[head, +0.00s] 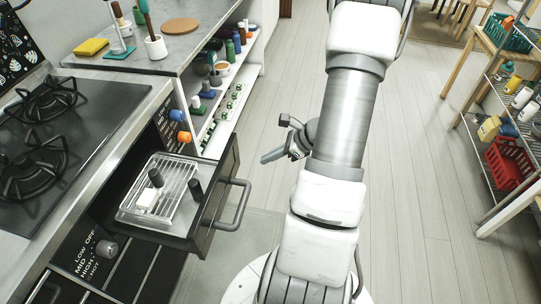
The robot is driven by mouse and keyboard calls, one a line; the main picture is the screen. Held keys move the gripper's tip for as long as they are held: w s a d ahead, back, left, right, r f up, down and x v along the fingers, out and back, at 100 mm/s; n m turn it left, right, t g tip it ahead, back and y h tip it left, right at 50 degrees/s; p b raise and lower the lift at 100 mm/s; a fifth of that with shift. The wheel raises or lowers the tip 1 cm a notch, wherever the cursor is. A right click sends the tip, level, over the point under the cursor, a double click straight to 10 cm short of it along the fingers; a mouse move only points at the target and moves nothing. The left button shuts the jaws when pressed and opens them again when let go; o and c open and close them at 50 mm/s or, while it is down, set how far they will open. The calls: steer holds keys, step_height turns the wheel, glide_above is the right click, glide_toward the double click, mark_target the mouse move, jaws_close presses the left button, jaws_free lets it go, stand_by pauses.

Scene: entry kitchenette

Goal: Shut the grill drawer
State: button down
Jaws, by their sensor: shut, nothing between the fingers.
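The grill drawer (215,200) is pulled out from the stove front at the left of the head view. Its dark front panel carries a grey bar handle (240,206). Inside lies a wire rack (179,188) with a white block and small dark items on or in it. My gripper (268,157) is shut and empty, to the right of the drawer and apart from it in the picture. My arm hides part of the gripper's wrist.
The stove top (75,120) with black burners is at the left. Control knobs (184,137) sit on the stove front. An open shelf (222,100) holds jars and bottles. A rack with a red basket (508,168) stands right. Wooden floor (420,200) is clear between.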

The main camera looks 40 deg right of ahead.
mark_target(234, 166)
steer(key=w+a+f, duration=0.1)
steer(key=w, duration=0.1)
steer(key=w+a+f+b, duration=0.1)
steer(key=w+a, duration=0.1)
steer(key=w+a+f, duration=0.1)
steer(key=w+f, duration=0.1)
steer(key=shift+a, duration=0.3)
steer(key=shift+w+a+b, duration=0.15)
steer(key=shift+w+b, duration=0.05)
steer(key=shift+b, duration=0.1)
steer(key=shift+w+a, duration=0.1)
steer(key=w+a, duration=0.5)
steer(key=w, duration=0.2)
steer(key=w+a, duration=0.6)
steer(key=w, duration=0.1)
steer(key=w+a, duration=0.6)
steer(key=w, duration=0.2)
steer(key=shift+a, duration=0.15)
steer(key=shift+s, duration=0.1)
